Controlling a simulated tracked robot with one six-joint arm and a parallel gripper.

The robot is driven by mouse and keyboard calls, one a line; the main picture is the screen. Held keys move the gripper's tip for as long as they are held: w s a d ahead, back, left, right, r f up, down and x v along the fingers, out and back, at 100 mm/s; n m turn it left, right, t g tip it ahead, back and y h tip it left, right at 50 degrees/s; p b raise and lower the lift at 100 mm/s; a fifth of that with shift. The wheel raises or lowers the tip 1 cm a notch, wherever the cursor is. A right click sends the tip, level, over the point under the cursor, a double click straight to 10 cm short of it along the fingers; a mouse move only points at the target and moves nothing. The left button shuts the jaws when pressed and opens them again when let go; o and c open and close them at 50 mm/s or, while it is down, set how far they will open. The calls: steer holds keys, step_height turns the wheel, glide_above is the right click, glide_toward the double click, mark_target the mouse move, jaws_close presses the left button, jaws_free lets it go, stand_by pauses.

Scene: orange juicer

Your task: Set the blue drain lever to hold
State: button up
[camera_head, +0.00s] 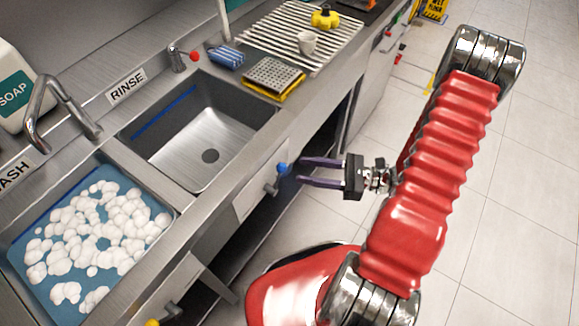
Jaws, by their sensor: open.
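The blue drain lever (281,169) is a blue knob on a short grey stem. It sticks out from the front panel (250,195) below the rinse sink. My gripper (301,171) has two purple fingers, open and pointing left at the lever. The fingertips are very close to the blue knob. I cannot tell whether they touch it or whether the knob lies between them. Any marking for hold on the panel is too small to read.
The rinse sink (150,138) is empty, with a dark drain. The wash sink (165,225) at lower left holds blue water and foam.

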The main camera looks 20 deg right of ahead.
mark_target(278, 180)
steer(key=shift+x, duration=3)
steer(key=shift+c, duration=0.2)
jaws_close()
